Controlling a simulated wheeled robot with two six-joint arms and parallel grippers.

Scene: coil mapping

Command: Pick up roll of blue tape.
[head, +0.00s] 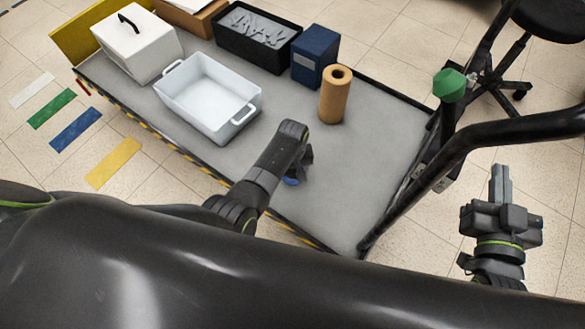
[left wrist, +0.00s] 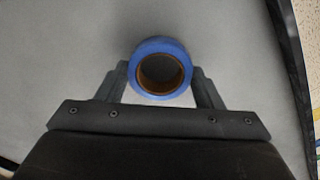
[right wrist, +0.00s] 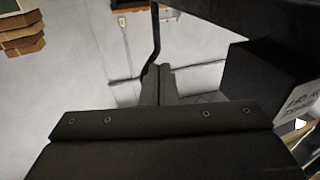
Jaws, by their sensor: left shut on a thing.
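The roll of blue tape (left wrist: 160,44) sits between the two fingers of my left gripper (left wrist: 159,76) in the left wrist view, its brown core opening facing the camera. My left gripper is shut on the roll, with a finger against each side. In the head view, my left gripper (head: 300,170) points down over the cart's grey deck and hides most of the roll; a bit of blue (head: 291,181) shows under it. I cannot tell if the roll touches the deck. My right gripper (head: 501,182) is shut and empty, right of the cart; its fingers are together in the right wrist view (right wrist: 160,84).
The cart deck (head: 385,165) holds a white tub (head: 180,98), a white lidded box (head: 140,52), a black bin (head: 245,51), a blue box (head: 309,66) and a brown roll (head: 335,98). A black handle bar (head: 470,132) rises at the cart's right end. The deck's right part is clear.

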